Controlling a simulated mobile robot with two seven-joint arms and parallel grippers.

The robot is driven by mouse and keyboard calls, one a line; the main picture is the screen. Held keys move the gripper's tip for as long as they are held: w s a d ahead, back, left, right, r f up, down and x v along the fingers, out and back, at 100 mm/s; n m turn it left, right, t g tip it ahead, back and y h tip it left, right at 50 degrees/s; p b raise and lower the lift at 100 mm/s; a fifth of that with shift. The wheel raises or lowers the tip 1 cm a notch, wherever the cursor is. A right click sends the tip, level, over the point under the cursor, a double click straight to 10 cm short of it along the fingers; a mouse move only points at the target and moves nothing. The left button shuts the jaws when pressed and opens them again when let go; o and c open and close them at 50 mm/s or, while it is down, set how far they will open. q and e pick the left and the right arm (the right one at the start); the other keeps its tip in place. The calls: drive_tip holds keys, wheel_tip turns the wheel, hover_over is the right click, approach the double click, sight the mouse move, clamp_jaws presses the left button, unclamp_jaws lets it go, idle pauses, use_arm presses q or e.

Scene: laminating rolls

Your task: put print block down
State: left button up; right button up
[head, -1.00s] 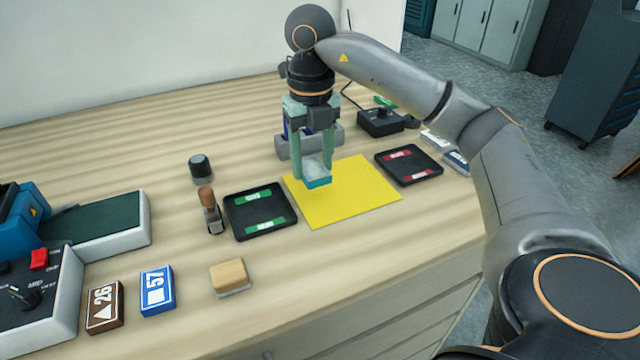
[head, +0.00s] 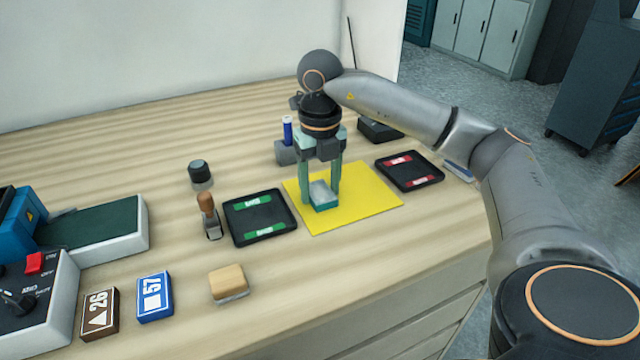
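The print block (head: 324,201) is a small teal block with a pale, greyish top. It is at the yellow mat (head: 371,205), left of the mat's middle, and looks level and down on the surface. My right gripper (head: 321,188) points straight down with one finger on each side of the block. The fingers appear closed on it, and they hide parts of its sides. My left gripper is not in view.
A black tray with green labels (head: 260,216) lies left of the mat, and a black tray with red labels (head: 410,170) lies right.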

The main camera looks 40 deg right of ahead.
sight(319, 191)
drive_tip(key=o, duration=0.3)
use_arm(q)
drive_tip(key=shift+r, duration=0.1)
use_arm(e)
drive_tip(key=shift+r, duration=0.3)
use_arm(q)
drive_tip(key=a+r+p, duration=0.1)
drive_tip(key=p, duration=0.1)
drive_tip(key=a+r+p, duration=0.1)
drive_tip(key=p, duration=0.1)
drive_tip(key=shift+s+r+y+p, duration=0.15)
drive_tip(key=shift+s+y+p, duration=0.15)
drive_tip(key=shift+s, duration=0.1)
use_arm(e)
wheel_tip(319, 191, up, 12)
drive_tip(key=shift+f, duration=0.1)
